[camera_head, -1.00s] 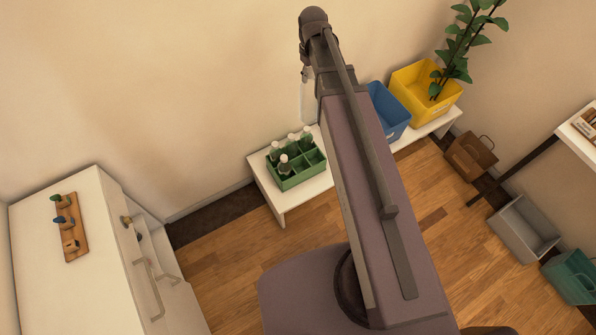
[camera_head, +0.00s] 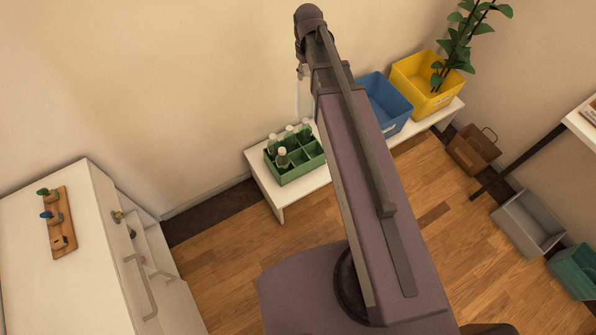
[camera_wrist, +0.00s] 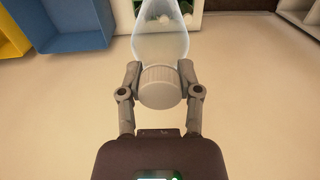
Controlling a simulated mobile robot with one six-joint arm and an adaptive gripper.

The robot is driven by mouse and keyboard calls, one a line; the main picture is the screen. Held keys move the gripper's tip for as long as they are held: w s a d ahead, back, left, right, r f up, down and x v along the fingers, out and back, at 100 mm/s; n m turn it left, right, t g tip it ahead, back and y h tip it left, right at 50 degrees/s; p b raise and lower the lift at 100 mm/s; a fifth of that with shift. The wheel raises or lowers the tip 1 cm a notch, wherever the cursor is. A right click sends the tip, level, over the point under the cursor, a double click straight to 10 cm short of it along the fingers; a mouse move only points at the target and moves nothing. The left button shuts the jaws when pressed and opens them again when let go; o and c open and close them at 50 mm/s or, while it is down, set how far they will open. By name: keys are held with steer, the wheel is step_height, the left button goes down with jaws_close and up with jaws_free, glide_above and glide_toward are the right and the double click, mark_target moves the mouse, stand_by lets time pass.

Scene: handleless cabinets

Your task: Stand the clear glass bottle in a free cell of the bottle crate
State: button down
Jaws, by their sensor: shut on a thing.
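My gripper (camera_wrist: 159,92) is shut on the clear glass bottle (camera_wrist: 160,40), with its fingers at either side of the pale ribbed cap. The green bottle crate (camera_head: 296,173) stands on a low white bench. Bottles (camera_head: 283,157) stand in several of its left and back cells, and cells at the front right look empty. In the wrist view the crate (camera_wrist: 197,3) shows only in part at the top edge, beyond the held bottle.
A blue bin (camera_head: 388,105) and a yellow bin (camera_head: 424,80) with a plant stand on the white bench (camera_head: 264,178), right of the crate. The wall is close behind the bench.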

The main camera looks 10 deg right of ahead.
mark_target(300, 119)
steer(key=f+m+b, duration=0.1)
steer(key=f+b, duration=0.7)
steer(key=w+a+f+m+b, duration=0.1)
steer(key=f+b, duration=0.7)
steer(key=f, duration=0.1)
steer(key=w+f+m+b, duration=0.1)
steer(key=f+b, duration=0.6)
steer(key=f, duration=0.1)
steer(key=shift+a+f+m+b, duration=0.15)
steer(key=shift+a+m+b, duration=0.15)
steer(key=shift+b, duration=0.1)
steer(key=shift+f, duration=0.1)
step_height(300, 119, down, 13)
steer(key=b, duration=1.3)
steer(key=shift+f+b, duration=0.15)
steer(key=shift+b, duration=0.15)
step_height(300, 119, down, 4)
steer(key=b, duration=0.4)
steer(key=shift+f, duration=0.25)
steer(key=shift+f+b, duration=0.15)
steer(key=shift+b, duration=0.25)
steer(key=shift+c, duration=1.4)
jaws_free()
